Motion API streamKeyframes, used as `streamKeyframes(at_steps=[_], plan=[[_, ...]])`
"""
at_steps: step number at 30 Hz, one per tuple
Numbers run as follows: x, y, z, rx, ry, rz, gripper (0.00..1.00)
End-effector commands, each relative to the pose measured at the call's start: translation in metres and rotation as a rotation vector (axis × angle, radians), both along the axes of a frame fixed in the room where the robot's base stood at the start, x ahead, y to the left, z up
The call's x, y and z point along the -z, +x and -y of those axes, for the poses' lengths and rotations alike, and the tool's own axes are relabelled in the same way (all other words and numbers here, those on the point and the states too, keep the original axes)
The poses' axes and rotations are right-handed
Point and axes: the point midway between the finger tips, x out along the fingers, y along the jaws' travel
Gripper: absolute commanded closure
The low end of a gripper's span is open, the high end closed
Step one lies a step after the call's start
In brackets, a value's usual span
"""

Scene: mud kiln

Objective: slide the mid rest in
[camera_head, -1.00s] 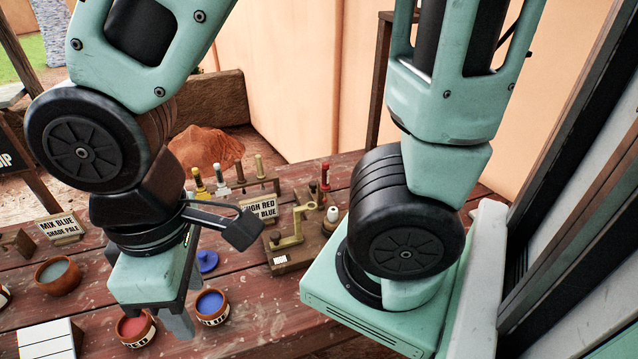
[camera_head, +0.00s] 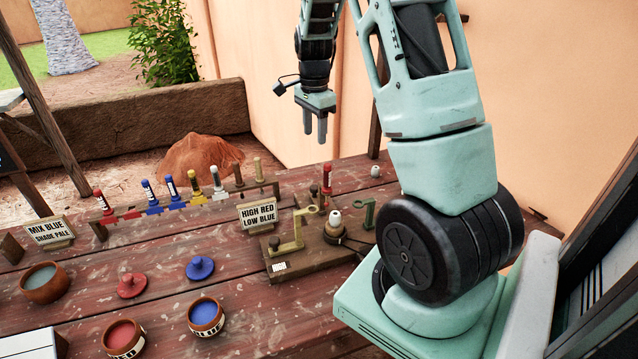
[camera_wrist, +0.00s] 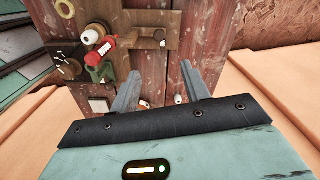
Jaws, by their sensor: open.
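My gripper (camera_head: 315,128) is open and empty, raised above the back of the table in the head view. Its two fingers also show apart in the wrist view (camera_wrist: 160,88). A wooden fixture (camera_head: 320,262) on the table carries a tan bracket with a ring (camera_head: 297,232) and a dark round base with a white-tipped post (camera_head: 334,223). A green bracket with a ring (camera_head: 369,213) stands at its right end; it also shows in the wrist view (camera_wrist: 100,73). I cannot tell for certain which bracket is the mid rest. The gripper touches none of them.
A red tube (camera_head: 327,178) stands upright behind the fixture. A rack (camera_head: 180,204) holds several coloured tubes. Paint pots, a blue lid (camera_head: 200,268), a red lid (camera_head: 132,286) and signs stand at left. A small white knob (camera_head: 375,171) lies near the back edge. My arm's base takes the right side.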

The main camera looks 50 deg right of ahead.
Motion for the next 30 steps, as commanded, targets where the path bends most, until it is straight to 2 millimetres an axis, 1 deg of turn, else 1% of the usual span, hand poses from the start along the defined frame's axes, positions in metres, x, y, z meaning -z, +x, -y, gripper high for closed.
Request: streamKeyframes(at_steps=[5, 15, 21, 25, 30], plan=[[0.028, -0.001, -0.001, -0.003, 0.003, -0.004, 0.54], [0.1, -0.001, -0.002, -0.005, 0.004, -0.004, 0.54], [0.137, -0.001, -0.003, -0.007, 0.005, -0.003, 0.54], [0.154, -0.001, -0.002, -0.007, 0.003, -0.002, 0.54], [0.165, 0.0, -0.002, -0.008, 0.002, 0.001, 0.54]])
